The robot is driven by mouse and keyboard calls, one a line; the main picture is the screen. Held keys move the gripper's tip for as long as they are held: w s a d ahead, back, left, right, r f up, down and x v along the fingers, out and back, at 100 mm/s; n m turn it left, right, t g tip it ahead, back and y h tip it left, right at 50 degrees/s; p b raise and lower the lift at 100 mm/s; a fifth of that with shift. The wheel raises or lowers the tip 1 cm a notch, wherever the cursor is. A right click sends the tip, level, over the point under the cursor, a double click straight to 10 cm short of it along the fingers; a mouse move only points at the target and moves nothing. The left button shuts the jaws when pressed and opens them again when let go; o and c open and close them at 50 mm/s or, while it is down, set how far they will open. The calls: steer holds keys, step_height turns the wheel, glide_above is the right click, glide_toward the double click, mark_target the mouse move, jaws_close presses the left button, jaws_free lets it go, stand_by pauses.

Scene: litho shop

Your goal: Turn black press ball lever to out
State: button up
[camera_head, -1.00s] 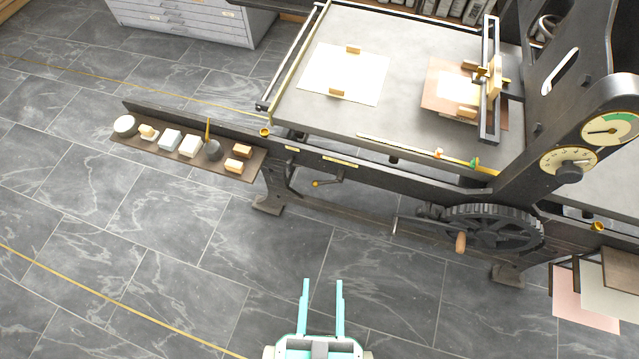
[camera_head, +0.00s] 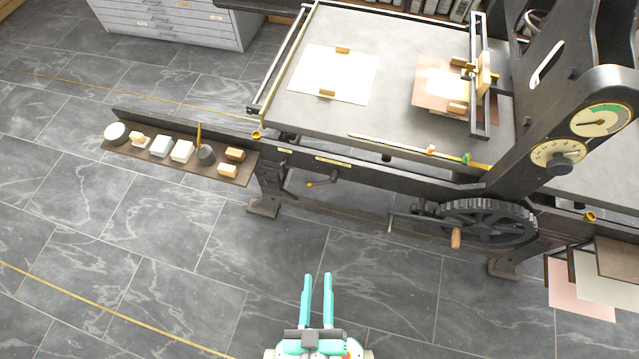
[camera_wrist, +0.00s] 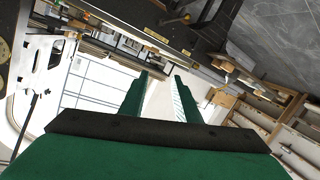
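The black press (camera_head: 400,182) stands across the middle and right of the head view. A short dark lever with a small brass-coloured ball end (camera_head: 310,184) sticks out below the front rail of its bed, pointing left. My gripper (camera_head: 318,277) is low in the head view, in front of the press and well apart from the lever. Its two teal fingers are apart with nothing between them. The wrist view shows the same fingers with a gap (camera_wrist: 161,82); I cannot make out the lever there for certain.
A toothed gear wheel (camera_head: 488,222) with a wooden crank handle (camera_head: 456,238) is right of the lever. A narrow shelf (camera_head: 222,171) with several small items juts out at left. Paper sheets (camera_head: 580,298) hang at lower right. The floor before the press is clear.

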steer(key=w+a+f+n+t, duration=0.1)
steer(key=w+a+f+n, duration=0.1)
steer(key=w+f+n, duration=0.9)
steer(key=n+t+y, duration=0.1)
steer(key=n, duration=1.2)
glide_toward(319, 183)
steer(key=w, duration=0.6)
steer(key=w+f, duration=0.1)
steer(key=w, duration=0.3)
steer(key=shift+w+a+f, duration=0.1)
jaws_close()
